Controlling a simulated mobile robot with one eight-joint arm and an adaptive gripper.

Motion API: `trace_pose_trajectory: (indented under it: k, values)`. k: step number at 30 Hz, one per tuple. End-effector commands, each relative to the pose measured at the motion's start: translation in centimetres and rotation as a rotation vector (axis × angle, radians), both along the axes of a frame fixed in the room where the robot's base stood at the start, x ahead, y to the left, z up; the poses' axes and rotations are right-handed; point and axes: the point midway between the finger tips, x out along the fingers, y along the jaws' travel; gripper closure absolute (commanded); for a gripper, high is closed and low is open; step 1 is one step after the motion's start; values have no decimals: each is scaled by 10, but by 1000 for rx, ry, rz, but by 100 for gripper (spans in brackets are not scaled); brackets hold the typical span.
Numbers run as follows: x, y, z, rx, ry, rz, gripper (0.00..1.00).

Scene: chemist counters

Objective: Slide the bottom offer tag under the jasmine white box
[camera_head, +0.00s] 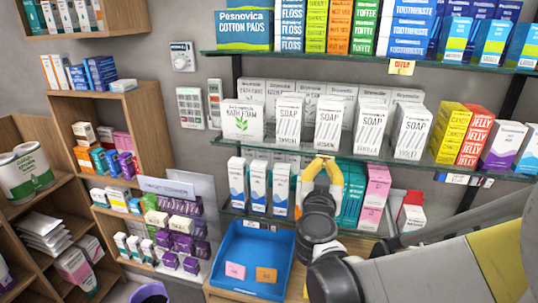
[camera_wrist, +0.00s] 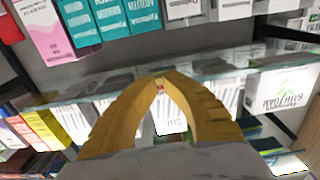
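My gripper (camera_head: 323,163) is at the front edge of the middle glass shelf, just below a white soap box (camera_head: 328,127). In the wrist view its yellow fingers (camera_wrist: 159,78) close together at the tips. A small pale and red piece, seemingly an offer tag (camera_wrist: 160,87), shows between them; most of it is hidden. Several white soap boxes stand in a row, including one further right (camera_head: 370,130). Their scent names are too small to tell which is jasmine. Another offer tag (camera_head: 401,67), yellow with red print, hangs on the upper shelf edge.
A white bath foam box (camera_head: 243,121) stands left of the soaps, and yellow candy boxes (camera_head: 449,132) stand right. Blue-white boxes (camera_head: 258,186) and teal boxes (camera_head: 352,195) are on the shelf below. A blue tray (camera_head: 233,248) sits lower, holding pink and orange pieces.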

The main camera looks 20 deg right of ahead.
Motion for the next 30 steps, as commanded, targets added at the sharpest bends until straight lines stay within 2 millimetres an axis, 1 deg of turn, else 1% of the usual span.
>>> trace_pose_trajectory:
  k: [6,9,18,22,26,30]
  values:
    - [1,0,1,-1,0,0,100]
    - [1,0,1,-1,0,0,68]
    - [0,1,0,0,0,0,68]
    - [-7,7,0,0,0,2,68]
    - [-27,21,0,0,0,4,68]
    - [-54,42,0,0,0,6,68]
